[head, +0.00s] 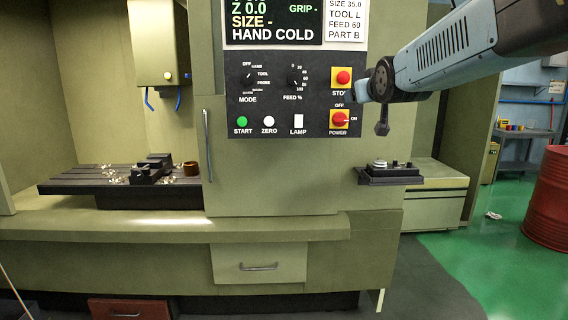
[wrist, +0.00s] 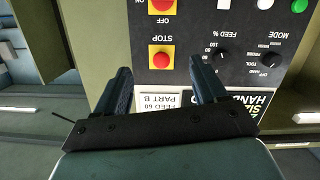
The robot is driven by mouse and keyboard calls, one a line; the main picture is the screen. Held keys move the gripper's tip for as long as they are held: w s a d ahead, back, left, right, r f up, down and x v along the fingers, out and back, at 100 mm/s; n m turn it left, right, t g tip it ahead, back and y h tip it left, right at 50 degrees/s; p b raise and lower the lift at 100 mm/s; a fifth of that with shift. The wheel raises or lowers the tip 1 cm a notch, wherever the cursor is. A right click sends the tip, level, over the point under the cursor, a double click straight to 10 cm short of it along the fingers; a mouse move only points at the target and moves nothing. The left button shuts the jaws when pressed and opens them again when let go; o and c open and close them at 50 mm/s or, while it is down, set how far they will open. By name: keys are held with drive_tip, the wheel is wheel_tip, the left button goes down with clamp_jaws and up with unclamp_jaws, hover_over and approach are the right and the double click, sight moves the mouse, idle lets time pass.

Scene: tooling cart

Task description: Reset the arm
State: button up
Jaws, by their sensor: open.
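My arm reaches in from the upper right in the head view, in front of the right side of the machine's control panel (head: 290,100). My gripper (wrist: 160,78) shows in the wrist view with its two dark fingers apart and nothing between them. The panel appears upside down there. The red STOP button (wrist: 161,57) lies beyond the gap between the fingers, and it also shows in the head view (head: 343,77), just left of my wrist. The red POWER knob (head: 340,119) is below it. In the head view the fingertips are hard to make out against the panel.
The machine bed (head: 85,180) at left holds a dark vise (head: 150,170), a brown ring (head: 191,168) and metal chips. A small dark shelf (head: 390,180) with round parts juts out below my wrist. A red drum (head: 550,200) stands right; the green floor before it is mostly clear.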

drive_tip(key=s+f+m+g, duration=0.1)
drive_tip(key=s+f+g, duration=0.4)
drive_tip(key=s+f, duration=0.5)
drive_tip(key=s+f+m+g, duration=0.1)
drive_tip(key=s+f+g, duration=0.4)
drive_tip(key=s+f, duration=0.6)
drive_tip(key=s, duration=0.8)
drive_tip(key=shift+c, duration=0.4)
